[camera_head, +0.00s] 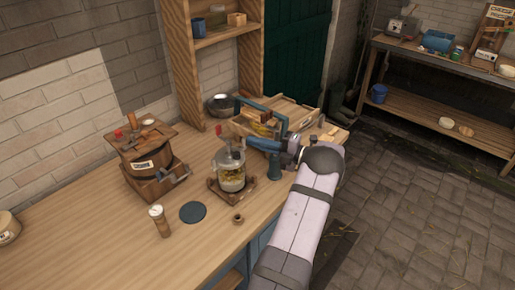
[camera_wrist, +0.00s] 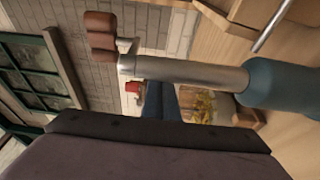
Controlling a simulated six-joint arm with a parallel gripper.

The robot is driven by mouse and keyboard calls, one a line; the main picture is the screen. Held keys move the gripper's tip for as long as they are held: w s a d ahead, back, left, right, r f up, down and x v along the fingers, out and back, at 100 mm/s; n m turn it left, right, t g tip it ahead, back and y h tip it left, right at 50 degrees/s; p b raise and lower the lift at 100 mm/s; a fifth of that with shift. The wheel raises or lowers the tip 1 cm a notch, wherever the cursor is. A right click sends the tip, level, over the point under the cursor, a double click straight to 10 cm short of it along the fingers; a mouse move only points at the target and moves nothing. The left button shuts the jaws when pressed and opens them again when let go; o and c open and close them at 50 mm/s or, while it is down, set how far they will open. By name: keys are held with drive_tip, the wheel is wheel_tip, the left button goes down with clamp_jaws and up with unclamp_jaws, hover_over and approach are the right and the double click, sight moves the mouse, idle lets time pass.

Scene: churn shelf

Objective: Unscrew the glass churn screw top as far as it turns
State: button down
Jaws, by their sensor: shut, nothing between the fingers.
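The glass churn (camera_head: 231,176) stands upright on a small wooden base on the bench, with pale yellowish contents inside. Its screw top (camera_head: 229,158) appears seated on the jar, and a red knob shows above it. My gripper (camera_head: 250,143) is shut and empty, just right of the churn's upper part and apparently apart from it. In the wrist view, my dark blue fingers (camera_wrist: 160,100) cover part of the churn, whose contents (camera_wrist: 203,106) show beyond them. The red knob (camera_wrist: 133,87) shows past the fingers. The thread of the top cannot be made out.
A teal-based device (camera_head: 275,167) with a metal column stands close to my gripper. A wooden crate (camera_head: 303,113) lies behind it. A wooden churn (camera_head: 150,165), a small shaker (camera_head: 159,221), a dark disc (camera_head: 193,212) and a small wooden ring (camera_head: 238,219) stand around.

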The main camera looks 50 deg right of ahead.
drive_tip(key=shift+w+d+n+g+y+b, duration=0.15)
drive_tip(key=shift+w+n+g+y+b, duration=0.15)
drive_tip(key=shift+n+y+b, duration=0.3)
drive_tip(key=shift+w+r+y, duration=0.15)
drive_tip(key=shift+w+y, duration=0.05)
drive_tip(key=shift+y, duration=0.2)
drive_tip(key=shift+s, duration=0.1)
drive_tip(key=b+v, duration=0.3)
drive_tip(key=v, duration=0.4)
drive_tip(key=shift+s, duration=0.35)
